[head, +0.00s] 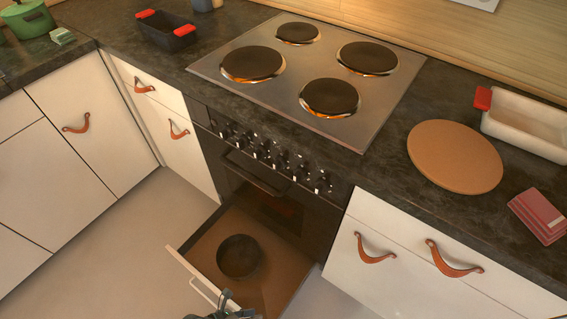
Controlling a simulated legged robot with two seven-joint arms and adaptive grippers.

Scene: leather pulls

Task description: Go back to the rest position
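One of my grippers (226,298), dark and partly cut off by the bottom edge, is at the front of the open drawer (185,262) under the oven. It looks like my left one, but its arm is out of frame. Its fingers are small and overlap the drawer front near the pale handle (203,291), and I cannot tell whether they touch it or are open. A dark round pan (240,257) sits inside the drawer. My other gripper is not in view.
The oven (265,190) and the hob (330,58) with several plates are above the drawer. A round board (455,157), a white dish (527,120) and red cloths (538,214) are on the right counter. A black dish (166,30) is at the back left. The left floor is clear.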

